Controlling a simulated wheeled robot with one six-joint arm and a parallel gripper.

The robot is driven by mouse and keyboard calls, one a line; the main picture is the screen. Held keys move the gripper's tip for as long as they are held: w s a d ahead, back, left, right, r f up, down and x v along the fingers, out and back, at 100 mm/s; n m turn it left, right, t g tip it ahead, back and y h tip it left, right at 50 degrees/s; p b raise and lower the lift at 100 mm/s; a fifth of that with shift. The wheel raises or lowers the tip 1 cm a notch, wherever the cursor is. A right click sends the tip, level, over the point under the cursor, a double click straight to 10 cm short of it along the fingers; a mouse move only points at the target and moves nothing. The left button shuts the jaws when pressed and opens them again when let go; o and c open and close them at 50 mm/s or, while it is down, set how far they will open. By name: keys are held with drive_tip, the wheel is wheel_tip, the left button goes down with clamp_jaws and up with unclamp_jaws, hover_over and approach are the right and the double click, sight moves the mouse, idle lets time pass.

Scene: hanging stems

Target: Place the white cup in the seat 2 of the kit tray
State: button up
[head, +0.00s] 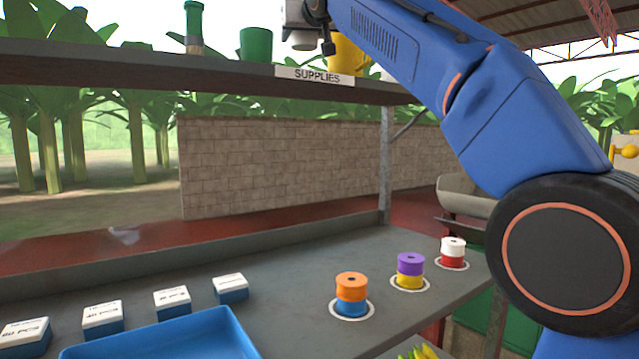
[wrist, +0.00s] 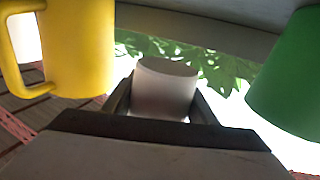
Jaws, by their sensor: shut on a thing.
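The white cup (wrist: 166,85) sits between the two fingers of my gripper (wrist: 163,97) in the wrist view. My gripper is shut on it. In the head view my gripper (head: 305,24) is at the top, at the supplies shelf, with the pale cup (head: 303,41) low between its fingers. Whether the cup touches the shelf is unclear. A blue tray (head: 165,338), which may be the kit tray, is cut off at the bottom of the head view. Its inside is mostly out of frame, and no seat numbers are readable.
A green cup (head: 256,44) and a yellow mug (head: 345,56) flank my gripper on the shelf (head: 180,72). A bottle (head: 194,27) stands further left. Orange, purple and white-topped stacks stand on ringed spots on the bench (head: 270,270). Several labelled blocks (head: 102,318) line the tray's back.

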sight(300, 41)
drive_tip(key=shift+f, duration=0.85)
wheel_tip(300, 41, down, 6)
drive_tip(key=shift+r, duration=0.2)
drive_tip(key=shift+s+d+r, duration=0.1)
drive_tip(key=shift+s+d, duration=0.05)
drive_tip(key=shift+s, duration=0.45)
drive_tip(key=shift+c, duration=0.5)
drive_tip(key=shift+v, duration=0.95)
